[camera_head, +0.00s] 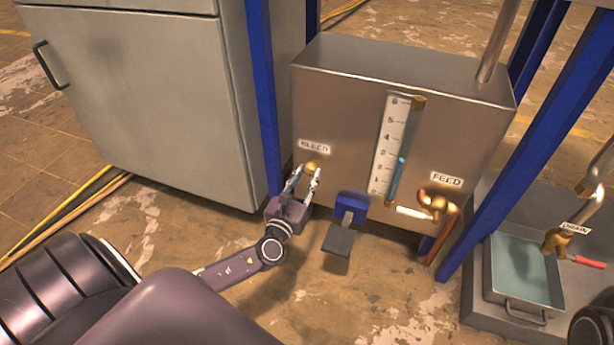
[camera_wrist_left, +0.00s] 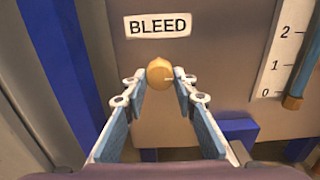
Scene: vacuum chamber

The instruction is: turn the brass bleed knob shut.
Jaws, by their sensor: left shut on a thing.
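The brass bleed knob (camera_wrist_left: 159,73) is on the front of the metal tank (camera_head: 340,110), just under the BLEED label (camera_wrist_left: 158,24). In the head view the knob (camera_head: 312,166) shows just above my left fingertips. My left gripper (camera_head: 307,175) reaches up to it from the lower left. In the left wrist view the fingers of my left gripper (camera_wrist_left: 160,85) lie on both sides of the knob, shut on it. My right gripper is not in view.
A blue post (camera_head: 265,100) and a grey cabinet (camera_head: 140,80) stand left of the tank. A blue pedal (camera_head: 350,208) sits low, right of my left gripper. A sight gauge (camera_head: 393,150), the FEED valve (camera_head: 437,202) and a drain tray (camera_head: 525,270) are further right.

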